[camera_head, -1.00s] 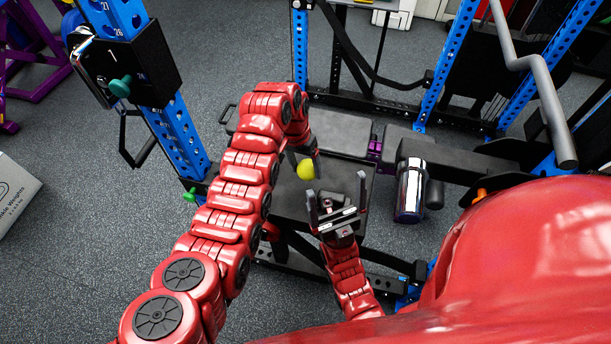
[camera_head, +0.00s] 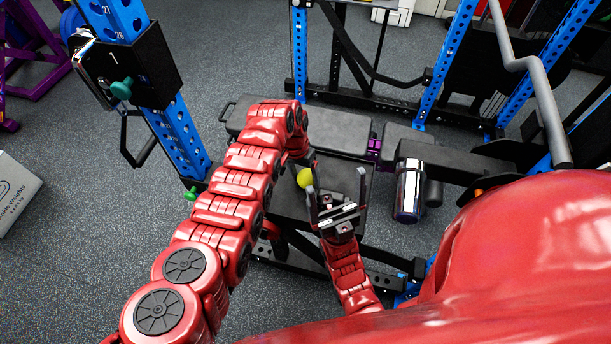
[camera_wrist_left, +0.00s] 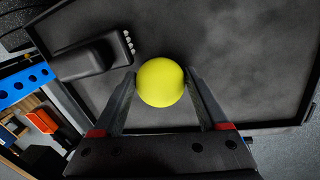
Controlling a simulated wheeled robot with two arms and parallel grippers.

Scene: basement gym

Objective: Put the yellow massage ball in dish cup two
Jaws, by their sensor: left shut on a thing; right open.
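The yellow massage ball (camera_head: 304,178) is held between the fingertips of my left gripper (camera_head: 303,170), over a dark, flat, rimmed surface (camera_head: 284,207). In the left wrist view the ball (camera_wrist_left: 160,82) sits between the two dark fingers of my left gripper (camera_wrist_left: 162,85), and the dark surface (camera_wrist_left: 235,65) lies behind it. My right gripper (camera_head: 337,196) is open and empty, fingers pointing up, just right of the ball. I cannot make out any dish cup; my arm and grippers hide part of the surface.
A black rounded object (camera_wrist_left: 88,60) with several small pale dots lies on the dark surface. A black bench pad (camera_head: 340,130) and a shiny metal cylinder (camera_head: 408,190) are beyond and to the right. Blue rack posts (camera_head: 178,135) stand around.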

